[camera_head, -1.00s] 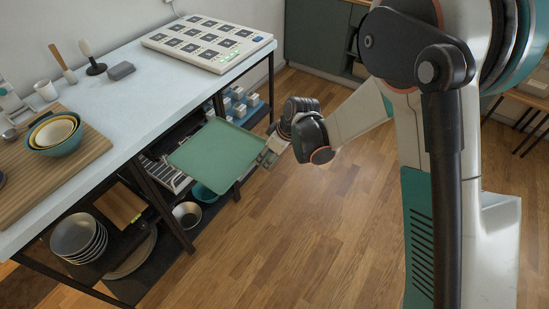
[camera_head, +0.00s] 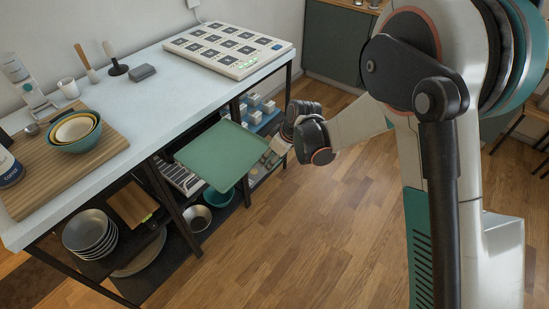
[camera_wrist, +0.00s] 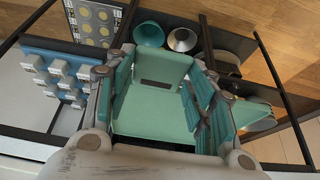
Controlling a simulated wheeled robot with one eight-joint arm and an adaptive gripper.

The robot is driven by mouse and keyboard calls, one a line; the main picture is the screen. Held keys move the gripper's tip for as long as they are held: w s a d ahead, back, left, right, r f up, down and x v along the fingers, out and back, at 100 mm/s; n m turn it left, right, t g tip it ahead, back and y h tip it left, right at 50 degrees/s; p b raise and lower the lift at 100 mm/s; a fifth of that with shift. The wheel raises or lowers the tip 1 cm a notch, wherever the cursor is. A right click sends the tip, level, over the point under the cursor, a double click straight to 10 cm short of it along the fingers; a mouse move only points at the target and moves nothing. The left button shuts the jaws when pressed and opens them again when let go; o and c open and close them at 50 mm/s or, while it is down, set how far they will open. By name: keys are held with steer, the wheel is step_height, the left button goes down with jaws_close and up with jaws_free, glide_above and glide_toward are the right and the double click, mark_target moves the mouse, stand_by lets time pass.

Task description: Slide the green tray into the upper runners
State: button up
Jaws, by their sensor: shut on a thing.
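The flat green tray (camera_head: 218,160) is held out in front of the open bench frame, below the height of the worktop. My gripper (camera_head: 268,158) is shut on its right edge. In the wrist view the tray (camera_wrist: 155,112) lies between the green-padded fingers of my gripper (camera_wrist: 160,75). In the head view the tray looks close to level, with its far side near the bench's front opening. The upper runners cannot be made out; the tray covers part of the bay behind it.
The bench's white worktop (camera_head: 150,110) overhangs the bays, with black posts (camera_head: 170,195) at the front. A blue tray of white blocks (camera_head: 262,115) sits in the right bay. Bowls (camera_head: 197,217) and stacked plates (camera_head: 90,232) stand lower down. The wooden floor (camera_head: 300,235) in front is clear.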

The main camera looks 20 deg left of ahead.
steer(key=shift+w+a, duration=0.25)
steer(key=shift+a, duration=0.25)
steer(key=shift+w+a, duration=0.2)
steer(key=shift+a, duration=0.3)
steer(key=shift+b, duration=0.45)
stand_by(1.0)
